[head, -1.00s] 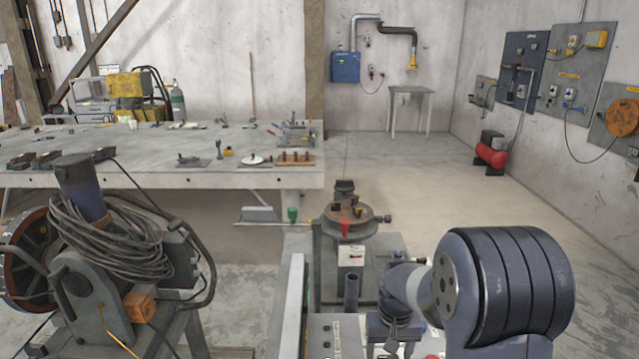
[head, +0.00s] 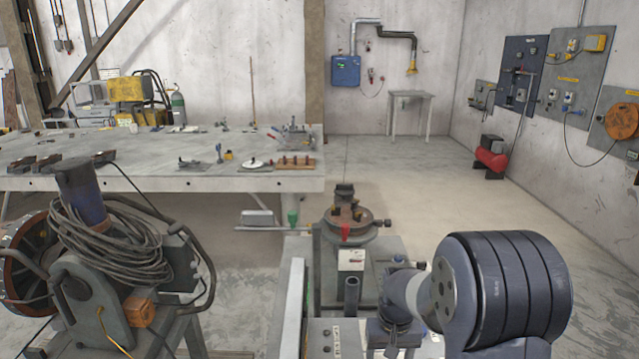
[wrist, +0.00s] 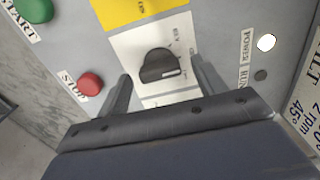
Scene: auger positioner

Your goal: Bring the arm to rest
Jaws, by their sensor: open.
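My gripper (wrist: 160,97) shows in the wrist view with its two fingers spread apart and nothing held between them. It is over a grey control panel (wrist: 211,22). A black rotary knob (wrist: 160,66) on a white label lies in the gap between the fingers. I cannot tell whether the fingers touch the panel. In the head view my arm (head: 500,290) is at the lower right, and its gripper cannot be made out there.
The panel carries a green button (wrist: 34,9), a red button (wrist: 90,85) and a white lamp (wrist: 266,42). In the head view a round turntable (head: 350,216) stands ahead, a cable-draped machine (head: 110,250) at left, a workbench (head: 130,178) behind.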

